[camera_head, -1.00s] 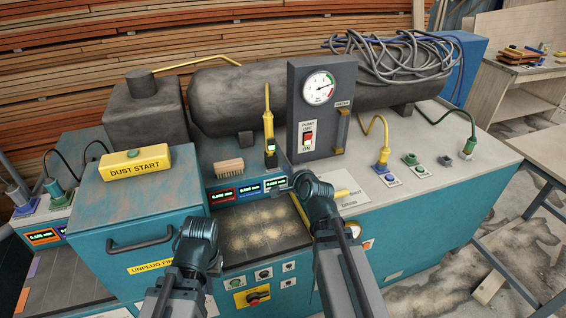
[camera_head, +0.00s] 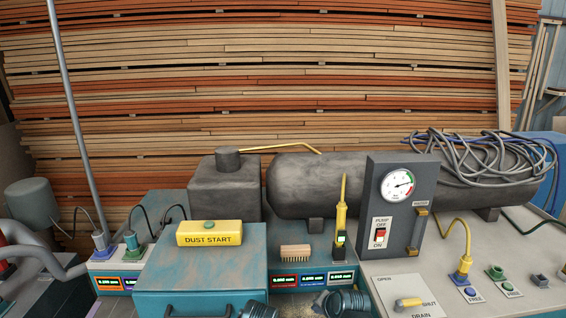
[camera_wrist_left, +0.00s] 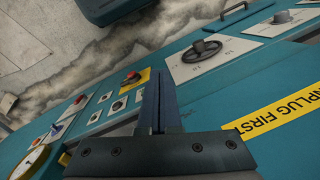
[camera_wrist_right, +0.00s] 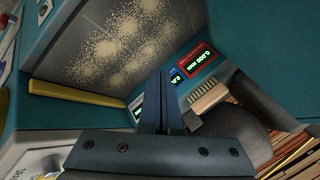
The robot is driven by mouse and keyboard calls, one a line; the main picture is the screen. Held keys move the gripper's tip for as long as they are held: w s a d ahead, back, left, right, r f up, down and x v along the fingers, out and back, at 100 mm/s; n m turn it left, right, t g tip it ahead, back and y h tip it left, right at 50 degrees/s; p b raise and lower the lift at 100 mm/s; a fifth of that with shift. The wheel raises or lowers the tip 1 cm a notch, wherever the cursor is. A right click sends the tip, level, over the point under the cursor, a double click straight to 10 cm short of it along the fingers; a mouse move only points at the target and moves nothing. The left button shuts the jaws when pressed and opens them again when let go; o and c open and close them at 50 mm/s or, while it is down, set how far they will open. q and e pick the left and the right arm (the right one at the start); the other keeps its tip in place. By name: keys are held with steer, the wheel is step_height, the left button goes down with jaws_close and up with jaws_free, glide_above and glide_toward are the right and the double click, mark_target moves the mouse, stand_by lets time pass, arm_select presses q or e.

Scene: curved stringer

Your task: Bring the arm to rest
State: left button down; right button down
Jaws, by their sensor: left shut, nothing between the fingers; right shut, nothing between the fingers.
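My right gripper (camera_head: 322,298) shows at the bottom edge of the head view, in front of the small digital displays. In the right wrist view its fingers (camera_wrist_right: 161,100) are together with nothing between them, over the machine top near a dusty dark panel (camera_wrist_right: 125,45). My left gripper is shut and empty in the left wrist view (camera_wrist_left: 158,105). It is over the teal machine front, beside the yellow "unplug first" label (camera_wrist_left: 262,120). In the head view only a dark part of the left arm shows at the bottom edge. Neither gripper holds anything.
A dark tank (camera_head: 310,185) and stacked planks (camera_head: 260,70) are further back.

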steer(key=s+a+f+n+g+h, duration=0.2)
steer(key=s+n+g, duration=0.2)
steer(key=s+n, duration=0.2)
steer(key=s+a+f+n+g+h, duration=0.1)
steer(key=s+a+f+n+g, duration=0.2)
steer(key=s+n, duration=0.3)
steer(key=s, duration=0.4)
steer(key=shift+s+a+g+h, duration=0.2)
steer(key=shift+s+g+h, duration=0.15)
steer(key=shift+g+h, duration=0.05)
steer(key=c, duration=1.5)
jaws_free()
steer(key=shift+c, duration=0.2)
